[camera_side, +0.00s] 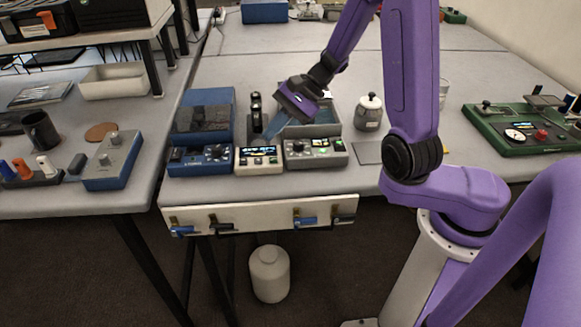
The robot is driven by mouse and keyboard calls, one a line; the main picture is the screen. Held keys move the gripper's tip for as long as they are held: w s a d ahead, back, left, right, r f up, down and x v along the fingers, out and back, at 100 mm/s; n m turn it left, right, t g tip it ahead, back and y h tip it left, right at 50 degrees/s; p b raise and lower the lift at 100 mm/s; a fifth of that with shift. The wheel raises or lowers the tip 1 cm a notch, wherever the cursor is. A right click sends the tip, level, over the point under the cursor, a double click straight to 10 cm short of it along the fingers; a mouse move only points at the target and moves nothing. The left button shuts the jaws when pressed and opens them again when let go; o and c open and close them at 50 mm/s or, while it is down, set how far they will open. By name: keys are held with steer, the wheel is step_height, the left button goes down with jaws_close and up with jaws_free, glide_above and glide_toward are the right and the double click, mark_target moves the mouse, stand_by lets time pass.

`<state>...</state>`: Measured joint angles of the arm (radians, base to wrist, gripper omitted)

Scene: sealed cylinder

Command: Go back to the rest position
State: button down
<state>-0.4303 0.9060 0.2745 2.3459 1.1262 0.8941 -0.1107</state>
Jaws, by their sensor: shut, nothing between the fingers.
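My gripper (272,131) is at the end of my purple arm, tilted down and to the left. It is over the equipment at the front of the middle table, just behind a cream box with a display (258,160). It is shut and holds nothing that I can see. A grey lidded jar (368,113) stands upright to the right of the tray. I cannot make out a sealed cylinder for sure.
A blue instrument (200,161) and a grey instrument (315,154) flank the cream box. A small black-topped stand (256,103) is close left of my gripper. A green panel (520,130) lies at the right. A front rail (260,214) carries handles. The table's back is mostly clear.

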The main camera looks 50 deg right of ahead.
steer(key=s+a+r+n+g+h, duration=0.2)
steer(key=s+a+n+g, duration=0.4)
steer(key=s+n, duration=0.5)
steer(key=s+d+r+n+t+h, duration=0.1)
steer(key=s+d+n+h, duration=0.1)
steer(key=s+n, duration=0.5)
steer(key=s+d+r+n+h, duration=0.1)
steer(key=s+d+n+h, duration=0.2)
steer(key=s+n, duration=0.4)
steer(key=shift+s+d+n+t, duration=0.4)
steer(key=shift+d+n, duration=0.35)
steer(key=shift+n, duration=0.35)
